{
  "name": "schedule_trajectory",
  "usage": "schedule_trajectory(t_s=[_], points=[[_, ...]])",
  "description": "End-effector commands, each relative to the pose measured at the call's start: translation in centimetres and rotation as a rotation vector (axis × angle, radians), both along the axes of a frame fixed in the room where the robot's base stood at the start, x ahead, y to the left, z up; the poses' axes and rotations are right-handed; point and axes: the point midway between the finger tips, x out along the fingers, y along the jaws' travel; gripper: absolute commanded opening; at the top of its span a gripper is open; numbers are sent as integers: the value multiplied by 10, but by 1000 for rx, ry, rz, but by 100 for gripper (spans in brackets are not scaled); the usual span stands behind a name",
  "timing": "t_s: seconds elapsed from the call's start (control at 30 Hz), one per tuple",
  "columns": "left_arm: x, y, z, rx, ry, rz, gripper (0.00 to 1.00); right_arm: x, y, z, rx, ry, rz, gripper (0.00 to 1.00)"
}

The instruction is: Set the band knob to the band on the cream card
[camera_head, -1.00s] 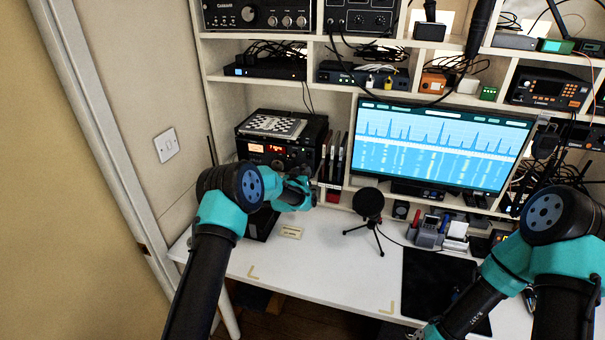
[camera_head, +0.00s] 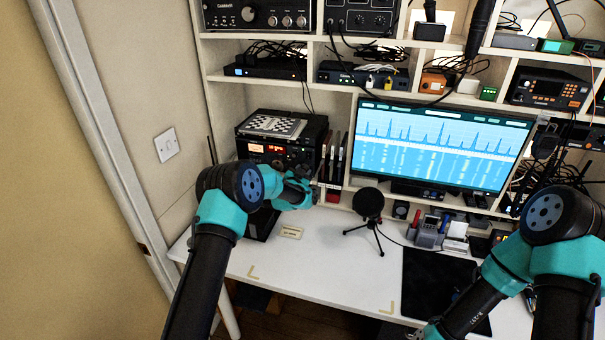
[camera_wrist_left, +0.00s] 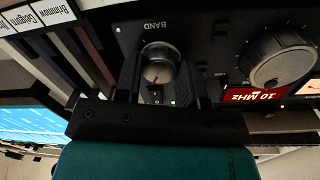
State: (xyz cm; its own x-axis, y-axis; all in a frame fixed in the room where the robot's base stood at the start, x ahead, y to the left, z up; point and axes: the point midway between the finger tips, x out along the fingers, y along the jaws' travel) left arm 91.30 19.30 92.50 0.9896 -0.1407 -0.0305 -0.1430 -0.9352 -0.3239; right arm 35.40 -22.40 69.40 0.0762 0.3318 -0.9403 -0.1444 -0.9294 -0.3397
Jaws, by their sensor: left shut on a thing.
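The black radio (camera_head: 318,135) stands in the left cubby, with a lit front. Its silver band knob (camera_wrist_left: 158,62) shows in the left wrist view near the label BAND, with a dark reddish mark on its face. My left gripper (camera_head: 306,190) is at the radio's front. In the wrist view its two fingers (camera_wrist_left: 158,78) stand on either side of the knob, shut on it. A red display (camera_wrist_left: 250,97) reads 10 MHz. The cream card (camera_head: 290,232) lies on the desk; its print is too small to read. My right gripper (camera_head: 430,331) is at the bottom edge, jaws unclear.
A larger tuning knob (camera_wrist_left: 277,62) is beside the band knob. A microphone on a tripod (camera_head: 369,204) stands right of the card. A monitor (camera_head: 440,145) fills the middle cubby. A black mat (camera_head: 435,280) lies on the right. The white desk (camera_head: 325,265) is clear at its front left.

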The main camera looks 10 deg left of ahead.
Motion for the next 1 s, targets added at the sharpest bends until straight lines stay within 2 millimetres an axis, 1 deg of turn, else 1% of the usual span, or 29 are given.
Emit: schedule_trajectory(t_s=[0.2, 0.43, 0.63, 1.0], points=[[0, 0, 1, 174, -17, -1, 13, 0, 0, 0, 0, 0, 0, 43], [0, 0, 1, 296, -27, 0, 13, 0, 0, 0, 0, 0, 0, 43], [0, 0, 1, 340, -32, 0, 13, 0, 0, 0, 0, 0, 0, 43], [0, 0, 1, 347, -33, 0, 13, 0, 0, 0, 0, 0, 0, 43]])
